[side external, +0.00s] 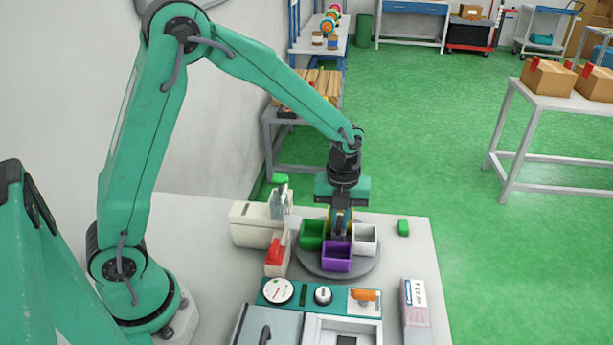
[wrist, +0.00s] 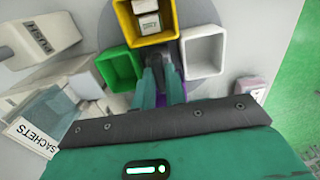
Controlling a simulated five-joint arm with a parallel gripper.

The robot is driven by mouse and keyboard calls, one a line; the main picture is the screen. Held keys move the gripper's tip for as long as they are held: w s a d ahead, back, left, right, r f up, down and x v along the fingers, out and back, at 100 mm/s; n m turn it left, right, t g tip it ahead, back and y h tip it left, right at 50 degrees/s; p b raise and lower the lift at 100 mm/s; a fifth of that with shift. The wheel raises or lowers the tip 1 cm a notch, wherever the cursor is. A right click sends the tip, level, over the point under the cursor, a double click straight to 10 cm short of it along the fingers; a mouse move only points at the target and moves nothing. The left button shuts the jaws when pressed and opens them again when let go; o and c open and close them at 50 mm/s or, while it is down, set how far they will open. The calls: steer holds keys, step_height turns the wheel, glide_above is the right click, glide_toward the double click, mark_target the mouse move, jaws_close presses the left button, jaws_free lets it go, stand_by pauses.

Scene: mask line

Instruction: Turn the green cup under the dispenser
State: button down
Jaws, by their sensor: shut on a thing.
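The green cup (side external: 312,235) stands on the left side of a round grey turntable (side external: 365,268). In the wrist view the green cup (wrist: 119,67) is left of my fingers and looks empty. My gripper (side external: 341,232) points down at the middle of the turntable, among the cups. In the wrist view my gripper (wrist: 164,85) is shut on the turntable's hub, which the fingers mostly hide. A white dispenser unit (side external: 255,222) stands at the turntable's left, beside the green cup. Its SACHETS label (wrist: 34,138) shows in the wrist view.
A yellow cup (wrist: 143,25) holding a sachet is at the back, a white cup (side external: 364,238) at right, a purple cup (side external: 337,257) in front. A red-topped holder (side external: 276,255) stands close at left.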

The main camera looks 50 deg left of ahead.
stand_by(0.3)
steer(key=c, duration=1.4)
jaws_free()
steer(key=shift+c, duration=0.2)
steer(key=shift+r, duration=0.15)
steer(key=shift+r, duration=3.8)
